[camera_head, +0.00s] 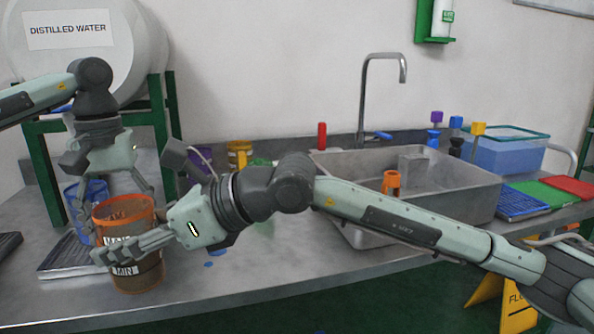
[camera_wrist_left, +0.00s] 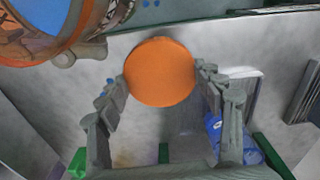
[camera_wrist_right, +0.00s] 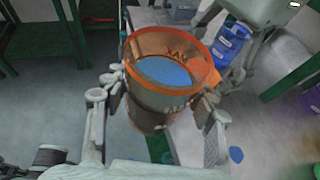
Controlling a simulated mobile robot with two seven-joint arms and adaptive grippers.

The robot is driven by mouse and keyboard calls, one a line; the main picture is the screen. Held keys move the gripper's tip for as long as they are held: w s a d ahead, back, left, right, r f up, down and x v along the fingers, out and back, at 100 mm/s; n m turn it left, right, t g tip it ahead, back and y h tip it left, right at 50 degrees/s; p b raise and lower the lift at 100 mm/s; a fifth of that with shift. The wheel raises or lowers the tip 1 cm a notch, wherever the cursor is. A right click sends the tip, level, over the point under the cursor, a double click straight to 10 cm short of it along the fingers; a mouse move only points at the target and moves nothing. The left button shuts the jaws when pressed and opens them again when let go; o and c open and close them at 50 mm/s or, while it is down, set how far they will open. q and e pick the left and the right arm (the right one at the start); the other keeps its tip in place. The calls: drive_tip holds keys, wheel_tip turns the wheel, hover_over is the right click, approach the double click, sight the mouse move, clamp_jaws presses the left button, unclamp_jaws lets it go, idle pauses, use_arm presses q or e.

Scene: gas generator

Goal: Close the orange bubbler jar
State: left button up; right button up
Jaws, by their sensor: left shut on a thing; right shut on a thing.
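The orange bubbler jar (camera_head: 138,272) is upright and open at the front left of the counter. The right wrist view shows blue liquid inside the jar (camera_wrist_right: 148,106). My right gripper (camera_head: 122,244) is shut around the jar's side, with fingers on both sides in the right wrist view. My left gripper (camera_head: 112,190) points down behind the jar. In the left wrist view it is shut on a round orange lid (camera_wrist_left: 160,72), held apart from the jar (camera_wrist_left: 40,25). The lid is hidden or unclear in the head view.
A blue jar (camera_head: 92,190) stands just behind the orange jar. A distilled water tank (camera_head: 120,50) on a green stand is at the back left. A metal sink (camera_head: 450,185) lies at the right, behind my right arm. The counter's front edge is near the jar.

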use_arm(q)
drive_tip(key=shift+f+m, duration=0.25)
drive_tip(key=shift+m, duration=0.25)
drive_tip(key=d+m, duration=0.3)
drive_tip(key=d, duration=0.7)
drive_tip(key=shift+w, duration=0.25)
use_arm(e)
drive_tip(key=d+f+m+t+h, duration=0.1)
drive_tip(key=d+f, duration=0.4)
drive_tip(key=d, duration=0.8)
drive_tip(key=w+d+f+m+t, duration=0.1)
drive_tip(key=d+f+m+t, duration=0.2)
drive_tip(key=d, duration=1.1)
drive_tip(key=w+d+f+m+t+h, duration=0.1)
drive_tip(key=d+f+m+t, duration=0.1)
drive_tip(key=d+f, duration=0.6)
drive_tip(key=d, duration=0.5)
drive_tip(key=shift+d+f+h, duration=0.15)
drive_tip(key=shift+f+h, duration=0.15)
drive_tip(key=shift+f, duration=0.1)
use_arm(q)
drive_tip(key=shift+d, duration=0.1)
use_arm(e)
drive_tip(key=shift+w+t, duration=0.15)
drive_tip(key=shift+t, duration=0.15)
